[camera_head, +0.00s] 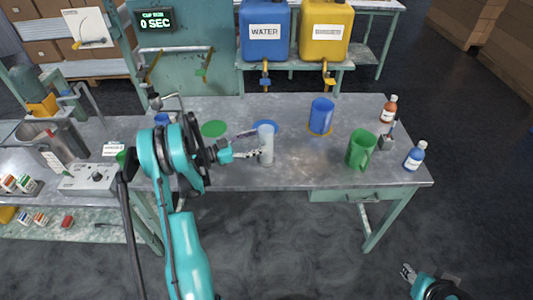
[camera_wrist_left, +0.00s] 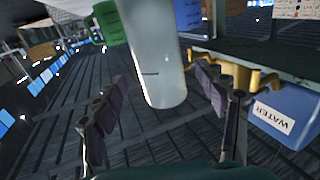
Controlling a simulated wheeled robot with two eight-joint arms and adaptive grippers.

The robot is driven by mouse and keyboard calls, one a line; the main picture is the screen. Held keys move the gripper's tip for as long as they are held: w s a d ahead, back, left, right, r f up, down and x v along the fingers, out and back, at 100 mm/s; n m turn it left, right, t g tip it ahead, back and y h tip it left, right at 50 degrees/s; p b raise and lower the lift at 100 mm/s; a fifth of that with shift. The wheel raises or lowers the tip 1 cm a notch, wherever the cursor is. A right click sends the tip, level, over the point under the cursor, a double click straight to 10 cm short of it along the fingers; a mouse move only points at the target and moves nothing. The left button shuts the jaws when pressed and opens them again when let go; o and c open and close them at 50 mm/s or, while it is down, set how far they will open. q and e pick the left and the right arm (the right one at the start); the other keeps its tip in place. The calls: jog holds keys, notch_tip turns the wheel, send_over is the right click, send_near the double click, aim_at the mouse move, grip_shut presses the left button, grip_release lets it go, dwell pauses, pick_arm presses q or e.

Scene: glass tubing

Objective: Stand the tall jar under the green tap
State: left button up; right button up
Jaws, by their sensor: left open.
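A tall, pale translucent jar (camera_head: 266,146) stands upright on the grey table, in front of a blue disc. My left gripper (camera_head: 248,154) is open, just left of the jar. In the left wrist view, the jar (camera_wrist_left: 160,75) appears between and beyond the two spread fingers of my gripper (camera_wrist_left: 160,105); contact is not visible.
A blue jug (camera_head: 321,116) and a green jug (camera_head: 361,149) stand right of the jar. Small bottles (camera_head: 414,157) are at the right edge. Blue (camera_head: 264,31) and yellow (camera_head: 326,31) tanks with taps stand behind. The tabletop (camera_head: 290,178) before the jugs is clear.

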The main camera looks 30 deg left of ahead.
aim_at(266, 138)
pick_arm(q)
jog(key=b+x, duration=0.1)
jog(key=x, duration=0.3)
jog(key=shift+w+d, duration=0.1)
jog(key=shift+w, duration=0.1)
jog(key=shift+s, duration=0.1)
jog(key=shift+c, duration=0.4)
grip_shut()
jog(key=shift+r, duration=0.1)
